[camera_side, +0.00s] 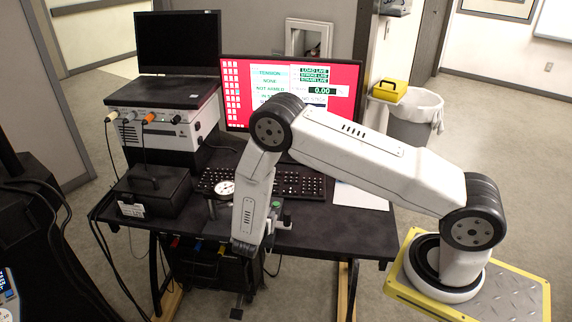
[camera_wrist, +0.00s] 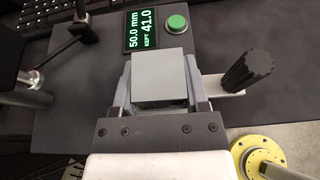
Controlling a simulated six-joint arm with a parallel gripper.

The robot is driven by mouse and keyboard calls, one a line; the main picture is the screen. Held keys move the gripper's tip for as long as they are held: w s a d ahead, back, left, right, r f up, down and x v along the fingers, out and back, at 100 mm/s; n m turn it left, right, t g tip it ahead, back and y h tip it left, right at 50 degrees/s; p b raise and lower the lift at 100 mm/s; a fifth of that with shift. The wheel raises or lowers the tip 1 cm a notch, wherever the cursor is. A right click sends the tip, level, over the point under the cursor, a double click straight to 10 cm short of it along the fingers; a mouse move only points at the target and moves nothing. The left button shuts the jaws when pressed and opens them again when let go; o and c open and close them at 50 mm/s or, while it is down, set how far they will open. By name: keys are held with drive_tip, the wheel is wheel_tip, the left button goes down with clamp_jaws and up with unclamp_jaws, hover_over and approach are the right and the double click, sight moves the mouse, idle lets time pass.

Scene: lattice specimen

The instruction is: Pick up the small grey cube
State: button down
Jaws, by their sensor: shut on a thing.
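The small grey cube (camera_wrist: 163,77) is in the middle of the wrist view, between the two fingers of my gripper (camera_wrist: 160,97). My gripper is shut on it, one finger at its left side and one at its right. In the side view my arm reaches down in front of the black desk, and its lower link hides the cube and the fingers. Whether the cube touches a surface beneath it cannot be told.
A small display (camera_wrist: 150,28) and a green button (camera_wrist: 177,22) lie just beyond the cube. A black knob (camera_wrist: 247,69) stands to its right. In the side view a dial gauge (camera_side: 224,189), a keyboard (camera_side: 290,184) and a black box (camera_side: 151,190) are on the desk (camera_side: 320,238).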

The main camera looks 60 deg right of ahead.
drive_tip(key=shift+r, duration=0.1)
drive_tip(key=shift+r, duration=0.7)
drive_tip(key=s+a+r, duration=0.1)
drive_tip(key=s+r, duration=1)
drive_tip(key=s, duration=0.3)
drive_tip(key=shift+a+r, duration=0.2)
drive_tip(key=shift+a, duration=0.15)
drive_tip(key=shift+d, duration=0.1)
